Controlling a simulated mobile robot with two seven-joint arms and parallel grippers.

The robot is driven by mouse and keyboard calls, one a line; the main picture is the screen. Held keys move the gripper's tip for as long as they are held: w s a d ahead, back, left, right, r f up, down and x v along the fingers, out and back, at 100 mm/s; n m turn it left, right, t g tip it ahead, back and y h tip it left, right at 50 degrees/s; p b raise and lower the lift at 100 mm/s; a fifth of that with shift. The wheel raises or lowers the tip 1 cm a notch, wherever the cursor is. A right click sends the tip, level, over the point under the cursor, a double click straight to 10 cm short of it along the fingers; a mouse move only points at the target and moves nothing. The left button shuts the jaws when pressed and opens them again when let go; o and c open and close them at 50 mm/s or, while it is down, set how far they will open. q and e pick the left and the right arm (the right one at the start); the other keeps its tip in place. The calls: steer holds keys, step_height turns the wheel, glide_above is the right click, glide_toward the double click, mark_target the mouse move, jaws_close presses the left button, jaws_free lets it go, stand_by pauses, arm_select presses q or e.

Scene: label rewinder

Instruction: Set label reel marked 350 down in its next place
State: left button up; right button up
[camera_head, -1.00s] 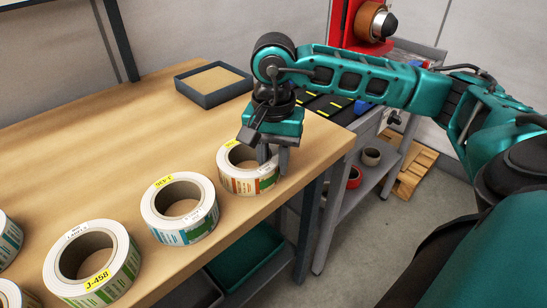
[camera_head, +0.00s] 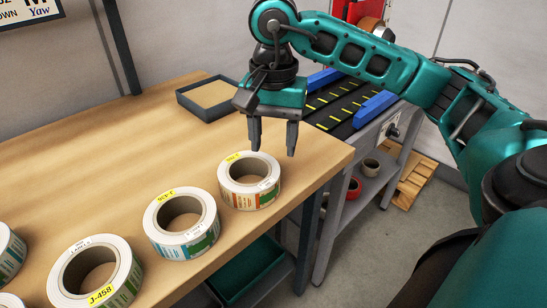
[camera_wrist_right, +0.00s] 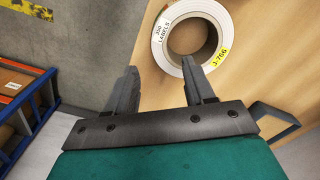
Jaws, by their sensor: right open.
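The label reel marked 350 (camera_head: 250,198) lies flat on the wooden table near its right edge. It is white with a yellow tag and coloured print on its side. In the right wrist view the reel (camera_wrist_right: 163,47) shows the print "350 LABELS" and a yellow tag J-766. My right gripper (camera_head: 272,150) is open and empty, its fingertips above and just behind the reel, apart from it in the head view. In the wrist view the right fingers (camera_wrist_right: 159,70) are spread beside the reel's lower left. My left gripper is not in view.
More label reels stand in a row toward the front left, one close by (camera_head: 187,246) and one tagged J-458 (camera_head: 120,290). A dark shallow tray (camera_head: 208,112) sits behind on the table (camera_head: 110,140). A conveyor with blue rails (camera_head: 350,100) stands beyond the right edge.

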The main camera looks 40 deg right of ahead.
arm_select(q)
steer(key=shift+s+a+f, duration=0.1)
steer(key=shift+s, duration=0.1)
arm_select(e)
step_height(320, 180, up, 4)
stand_by(0.4)
steer(key=shift+s, duration=0.1)
